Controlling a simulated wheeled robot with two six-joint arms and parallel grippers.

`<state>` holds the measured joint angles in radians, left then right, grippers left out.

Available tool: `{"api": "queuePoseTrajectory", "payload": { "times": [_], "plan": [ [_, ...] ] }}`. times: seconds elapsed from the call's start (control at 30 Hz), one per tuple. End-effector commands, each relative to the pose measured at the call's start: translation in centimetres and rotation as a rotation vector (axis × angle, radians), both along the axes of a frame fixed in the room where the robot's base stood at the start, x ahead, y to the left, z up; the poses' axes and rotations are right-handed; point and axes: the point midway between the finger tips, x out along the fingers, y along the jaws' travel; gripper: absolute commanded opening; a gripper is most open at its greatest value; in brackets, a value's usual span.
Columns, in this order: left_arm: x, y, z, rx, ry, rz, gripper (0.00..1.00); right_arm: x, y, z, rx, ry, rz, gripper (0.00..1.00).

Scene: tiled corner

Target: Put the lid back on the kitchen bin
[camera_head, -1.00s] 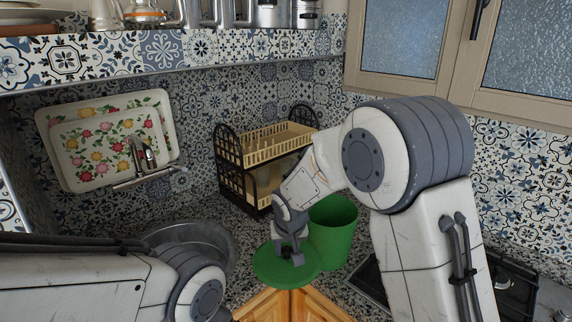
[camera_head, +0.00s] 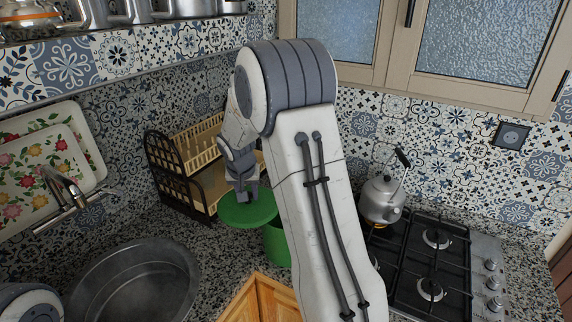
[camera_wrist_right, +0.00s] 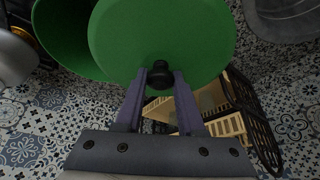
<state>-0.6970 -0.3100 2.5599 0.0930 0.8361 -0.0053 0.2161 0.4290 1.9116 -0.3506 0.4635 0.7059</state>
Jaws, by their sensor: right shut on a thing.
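The green lid (camera_head: 248,214) is held roughly level by my right gripper (camera_head: 243,194). In the right wrist view the lid (camera_wrist_right: 160,35) is large at the top, and the two fingers of my right gripper (camera_wrist_right: 160,82) close on its dark knob (camera_wrist_right: 159,76). The green bin (camera_head: 278,248) stands on the counter, partly behind my right forearm and the lid. In the wrist view the bin (camera_wrist_right: 62,42) is open at the upper left, overlapped by the lid. I cannot tell whether lid and bin touch. My left gripper is not in view.
A dish rack (camera_head: 180,165) stands behind and left of the lid. A round metal basin (camera_head: 130,285) is at the front left. A kettle (camera_head: 382,200) stands on the gas hob (camera_head: 430,262) to the right of the bin. Tiled walls close the corner.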

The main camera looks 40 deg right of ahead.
Motion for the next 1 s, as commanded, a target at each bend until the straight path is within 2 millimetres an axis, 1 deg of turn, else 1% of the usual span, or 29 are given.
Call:
{"api": "queuePoseTrajectory", "payload": {
  "times": [0.03, 0.1, 0.2, 0.3, 0.4, 0.57, 0.87, 0.97, 1.0],
  "plan": [
    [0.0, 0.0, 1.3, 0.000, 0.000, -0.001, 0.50, -0.8, -2.5, 1.5, -0.001, -0.002, -0.061, 0.00],
    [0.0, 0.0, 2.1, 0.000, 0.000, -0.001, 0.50, -1.8, -5.2, 2.5, -0.001, -0.002, -0.134, 0.00],
    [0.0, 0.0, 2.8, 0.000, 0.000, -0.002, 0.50, -3.1, -8.1, 3.4, -0.001, -0.002, -0.213, 0.00],
    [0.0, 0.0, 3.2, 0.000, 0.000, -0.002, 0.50, -4.0, -9.8, 3.9, -0.002, -0.003, -0.262, 0.00],
    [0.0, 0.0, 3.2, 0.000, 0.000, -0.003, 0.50, -4.4, -10.6, 3.9, -0.002, -0.003, -0.282, 0.00],
    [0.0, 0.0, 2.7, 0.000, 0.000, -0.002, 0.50, -4.5, -10.7, 3.3, -0.002, -0.002, -0.286, 0.00],
    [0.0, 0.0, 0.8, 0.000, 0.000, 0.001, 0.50, -4.5, -10.6, 0.3, 0.000, 0.000, -0.285, 0.00],
    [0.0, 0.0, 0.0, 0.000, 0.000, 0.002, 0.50, -4.4, -10.6, -0.8, -0.001, -0.001, -0.284, 0.00],
    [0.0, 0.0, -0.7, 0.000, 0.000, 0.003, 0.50, -4.4, -10.6, -1.4, -0.002, -0.002, -0.284, 0.00]
  ]
}}
